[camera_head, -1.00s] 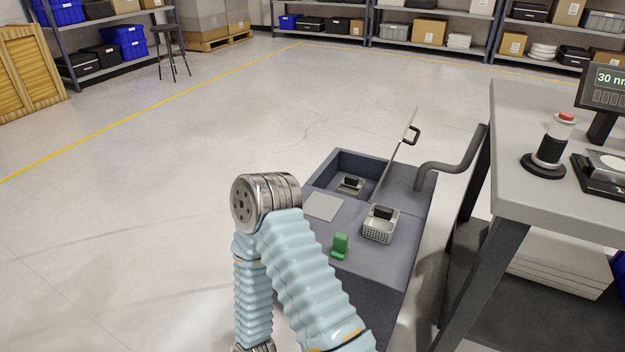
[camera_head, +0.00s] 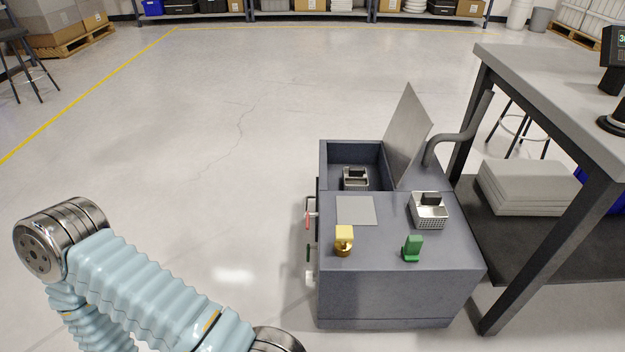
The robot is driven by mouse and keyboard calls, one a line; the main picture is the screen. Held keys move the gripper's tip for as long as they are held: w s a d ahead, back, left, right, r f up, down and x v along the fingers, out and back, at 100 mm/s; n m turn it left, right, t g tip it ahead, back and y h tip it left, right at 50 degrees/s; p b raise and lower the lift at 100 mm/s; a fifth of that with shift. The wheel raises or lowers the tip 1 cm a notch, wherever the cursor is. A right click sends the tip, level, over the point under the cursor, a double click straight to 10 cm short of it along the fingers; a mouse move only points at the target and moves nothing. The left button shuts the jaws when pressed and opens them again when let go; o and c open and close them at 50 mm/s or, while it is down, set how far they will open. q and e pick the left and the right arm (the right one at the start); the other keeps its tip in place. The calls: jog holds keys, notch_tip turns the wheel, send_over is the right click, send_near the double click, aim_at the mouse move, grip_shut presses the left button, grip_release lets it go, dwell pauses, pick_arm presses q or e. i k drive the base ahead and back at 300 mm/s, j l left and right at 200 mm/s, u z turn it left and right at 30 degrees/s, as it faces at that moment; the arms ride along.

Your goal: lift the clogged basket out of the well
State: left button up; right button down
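A dark grey cabinet (camera_head: 400,295) stands on the floor right of centre. Its well (camera_head: 340,155) is open at the back left, with the lid (camera_head: 409,135) raised on the right side. A basket (camera_head: 355,178) with a dark handle block sits down in the well; whether it is clogged is too small to tell. A second perforated light basket (camera_head: 429,212), also with a dark block, stands on the cabinet top at the right. My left arm bends at the lower left, well away from the cabinet. Neither gripper shows.
A flat grey plate (camera_head: 355,210), a yellow piece (camera_head: 344,240) and a green piece (camera_head: 412,248) are on the cabinet top. A curved pipe (camera_head: 460,140) rises behind it. A workbench (camera_head: 560,85) stands close on the right. The floor to the left is clear.

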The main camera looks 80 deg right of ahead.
aim_at(354, 178)
jog(key=i+z, duration=0.7)
jog(key=i+j+z, duration=0.1)
jog(key=i+z, duration=0.25)
jog(key=i+l+z, duration=0.15)
jog(key=z, duration=0.25)
jog(key=i+l+z, duration=0.1)
jog(key=i+z, duration=0.15)
jog(key=z, duration=0.15)
jog(key=i+z, duration=0.25)
jog(key=z, duration=0.2)
jog(key=i+z, duration=0.25)
jog(key=z, duration=0.15)
